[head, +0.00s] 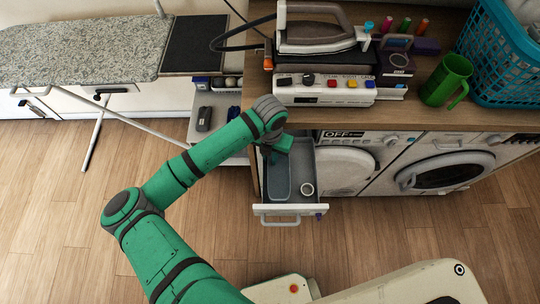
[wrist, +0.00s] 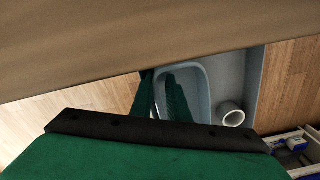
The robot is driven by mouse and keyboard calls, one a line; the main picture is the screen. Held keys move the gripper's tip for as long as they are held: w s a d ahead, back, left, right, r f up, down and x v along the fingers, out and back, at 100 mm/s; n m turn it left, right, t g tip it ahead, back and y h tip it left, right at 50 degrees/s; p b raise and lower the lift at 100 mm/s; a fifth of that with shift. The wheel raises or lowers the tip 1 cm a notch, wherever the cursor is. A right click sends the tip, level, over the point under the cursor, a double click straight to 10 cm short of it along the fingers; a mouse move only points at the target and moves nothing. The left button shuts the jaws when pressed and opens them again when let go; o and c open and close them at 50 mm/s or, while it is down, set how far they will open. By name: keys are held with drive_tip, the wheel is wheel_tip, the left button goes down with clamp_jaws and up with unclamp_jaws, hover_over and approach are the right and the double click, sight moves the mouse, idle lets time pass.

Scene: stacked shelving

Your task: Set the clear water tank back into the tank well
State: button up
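A blue-grey, open-topped tub (head: 278,180), perhaps the water tank, sits in the left part of a pulled-out drawer. It also shows in the wrist view (wrist: 201,80). My gripper (head: 276,156) reaches down at the tub's far end. In the wrist view my green gripper fingers (wrist: 163,97) are at the tub's left wall, one apparently outside and one inside. Whether they touch or pinch the wall cannot be told. The iron station (head: 322,88) stands on the counter above. A tank well cannot be made out clearly on it.
The drawer (head: 310,162) also holds a white ring-like cup (head: 307,188). The counter (head: 430,115) overhangs the drawer's far end closely. On it are a green mug (head: 447,80), a blue basket (head: 497,55), an iron (head: 313,35) and thread spools. Washers stand to the right.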

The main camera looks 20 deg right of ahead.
drive_tip(key=shift+w+a+r, duration=0.1)
drive_tip(key=shift+w+a, duration=0.05)
drive_tip(key=shift+a, duration=0.15)
drive_tip(key=shift+r, duration=0.25)
wheel_tip(320, 180, up, 10)
drive_tip(key=shift+d, duration=0.25)
idle(0.9)
